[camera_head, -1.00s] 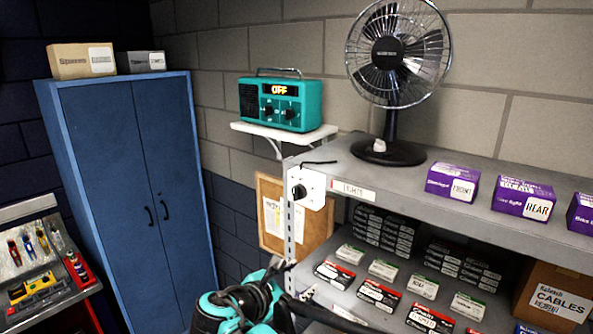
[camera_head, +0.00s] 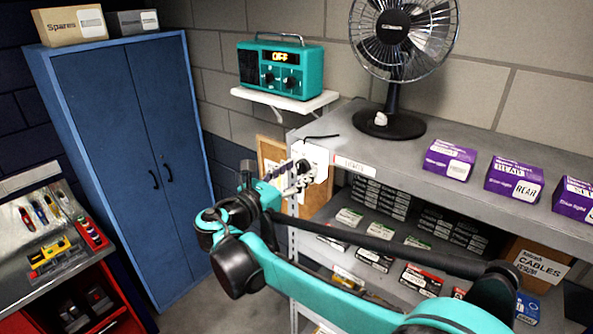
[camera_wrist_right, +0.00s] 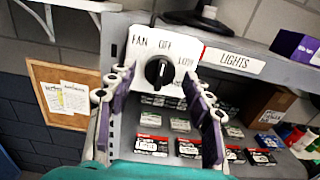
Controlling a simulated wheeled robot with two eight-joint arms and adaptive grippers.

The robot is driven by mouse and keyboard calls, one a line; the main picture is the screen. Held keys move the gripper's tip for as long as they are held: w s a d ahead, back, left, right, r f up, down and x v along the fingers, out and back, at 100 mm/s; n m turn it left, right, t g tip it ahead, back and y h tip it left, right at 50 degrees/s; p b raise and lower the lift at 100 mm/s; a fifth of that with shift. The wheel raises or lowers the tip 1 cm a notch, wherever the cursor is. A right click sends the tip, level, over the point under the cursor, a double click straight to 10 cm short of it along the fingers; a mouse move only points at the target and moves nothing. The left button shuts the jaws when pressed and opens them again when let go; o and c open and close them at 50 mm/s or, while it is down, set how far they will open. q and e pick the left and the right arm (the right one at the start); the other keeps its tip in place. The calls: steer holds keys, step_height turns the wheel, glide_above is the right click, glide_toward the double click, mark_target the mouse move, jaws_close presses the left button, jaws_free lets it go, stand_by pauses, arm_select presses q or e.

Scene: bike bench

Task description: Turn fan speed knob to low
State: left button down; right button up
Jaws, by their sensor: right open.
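The black fan speed knob (camera_wrist_right: 159,72) is on a white plate (camera_wrist_right: 187,48) marked FAN, OFF and LOW. Its grip stands about upright, under the word OFF. In the head view the plate (camera_head: 317,155) is at the shelf's left front corner, partly behind my right gripper (camera_head: 292,178). In the wrist view my right gripper (camera_wrist_right: 158,78) is open, one finger to each side of the knob, holding nothing. I cannot tell how near the fingertips are to the plate. The fan (camera_head: 405,38) stands on the shelf. My left gripper is not in view.
The grey shelf (camera_head: 400,150) holds purple boxes (camera_head: 449,160) on top and small cartons below. A teal radio (camera_head: 281,68) reading OFF sits on a white bracket shelf (camera_head: 300,101). A cork board (camera_wrist_right: 58,97) hangs to the left of the plate.

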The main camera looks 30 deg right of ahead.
steer(key=c, duration=1.1)
steer(key=shift+c, duration=0.2)
